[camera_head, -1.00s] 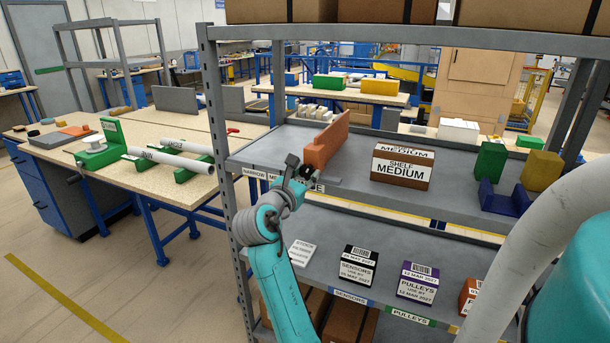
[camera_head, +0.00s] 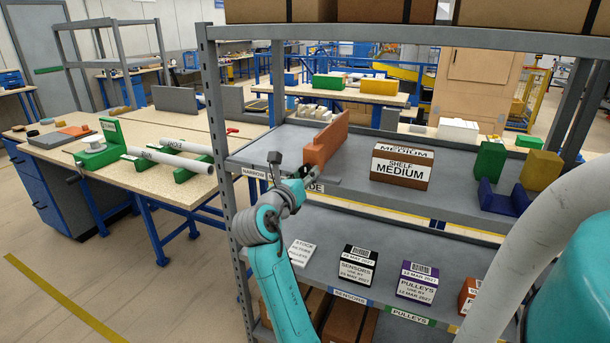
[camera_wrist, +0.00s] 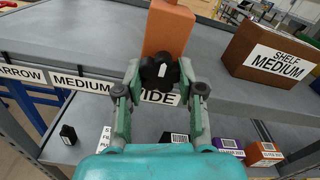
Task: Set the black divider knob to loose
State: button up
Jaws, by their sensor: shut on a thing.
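The orange divider (camera_head: 325,140) stands upright on the upper shelf near its front edge. In the wrist view the divider (camera_wrist: 168,28) rises behind the black divider knob (camera_wrist: 150,76), which has lobes and a white mark. My gripper (camera_wrist: 160,70) has one finger on each side of the knob and is shut on it. The mark runs nearly upright in the wrist view; no loose or tight marking is readable. In the head view my gripper (camera_head: 313,170) is at the shelf's front edge, and the knob is hidden there.
The shelf edge carries NARROW, MEDIUM and WIDE labels (camera_wrist: 158,97); the knob is above WIDE. A SHELF MEDIUM box (camera_head: 401,168) stands to the right. Several small boxes, including SENSORS (camera_head: 358,265) and PULLEYS (camera_head: 417,282), sit on the lower shelf. A shelf post (camera_head: 220,150) stands left.

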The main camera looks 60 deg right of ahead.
jog(key=shift+f, duration=0.1)
jog(key=o, duration=1.1)
jog(key=shift+o, duration=0.2)
jog(key=a, duration=1.2)
jog(key=shift+s, duration=0.45)
